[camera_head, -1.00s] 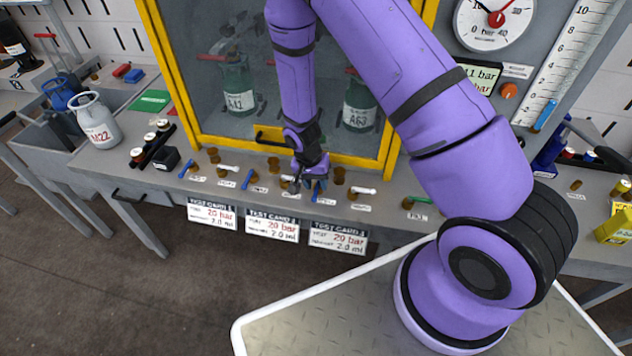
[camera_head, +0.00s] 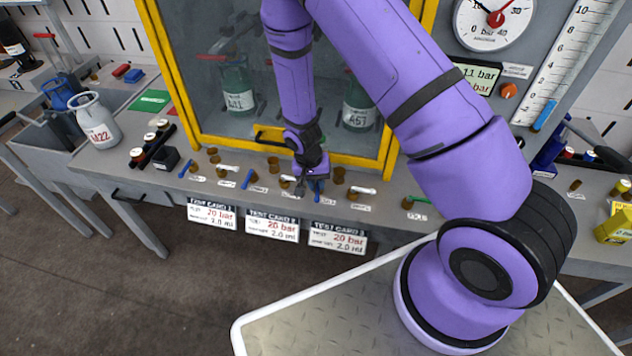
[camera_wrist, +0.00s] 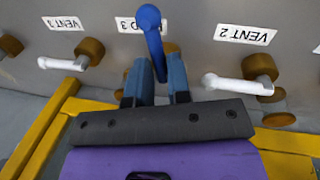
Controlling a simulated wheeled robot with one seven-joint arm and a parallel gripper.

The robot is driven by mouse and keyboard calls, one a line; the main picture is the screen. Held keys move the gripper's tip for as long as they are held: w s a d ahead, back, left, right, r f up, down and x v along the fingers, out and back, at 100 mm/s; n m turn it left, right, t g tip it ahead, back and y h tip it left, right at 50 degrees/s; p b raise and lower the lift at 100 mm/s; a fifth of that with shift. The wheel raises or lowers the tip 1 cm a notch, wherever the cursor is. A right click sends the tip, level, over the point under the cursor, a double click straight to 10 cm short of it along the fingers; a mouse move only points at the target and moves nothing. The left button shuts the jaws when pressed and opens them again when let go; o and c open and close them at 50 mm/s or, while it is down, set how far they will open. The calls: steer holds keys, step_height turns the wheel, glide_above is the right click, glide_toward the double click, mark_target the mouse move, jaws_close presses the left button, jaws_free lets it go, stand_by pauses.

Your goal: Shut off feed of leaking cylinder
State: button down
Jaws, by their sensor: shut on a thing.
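My gripper (camera_wrist: 153,85) is shut on a blue valve lever (camera_wrist: 150,32), between the white levers marked VENT 3 (camera_wrist: 60,64) and VENT 2 (camera_wrist: 236,85). The lever's own label (camera_wrist: 127,25), upside down in the wrist view, is partly covered and shows a 3. In the head view my gripper (camera_head: 312,184) is at the bench front, hiding much of this lever. Two green cylinders (camera_head: 236,78) (camera_head: 358,92) stand behind the glass of the yellow-framed cabinet; my arm passes between them. I cannot tell which one leaks.
Other blue levers (camera_head: 248,178) (camera_head: 185,168) and brass knobs line the bench edge close by. The yellow cabinet frame (camera_head: 340,158) is just behind my gripper. Test cards (camera_head: 272,225) hang below.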

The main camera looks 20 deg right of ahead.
steer(key=n, duration=0.3)
steer(key=shift+s+d+t, duration=0.2)
steer(key=shift+t, duration=0.1)
steer(key=n, duration=0.5)
steer(key=shift+d+t, duration=0.35)
steer(key=shift+t, duration=0.05)
steer(key=n, duration=0.4)
steer(key=shift+d+t, duration=0.3)
steer(key=shift+t, duration=0.1)
steer(key=shift+w+d+n+t+y, duration=0.1)
steer(key=shift+d+n+t+y, duration=0.1)
steer(key=shift+n, duration=0.85)
steer(key=shift+w+d+n+t+y, duration=0.1)
steer(key=shift+n+y, duration=0.1)
steer(key=shift+n, duration=0.85)
steer(key=c, duration=1.1)
jaws_free()
steer(key=shift+c, duration=0.2)
steer(key=shift+r, duration=0.15)
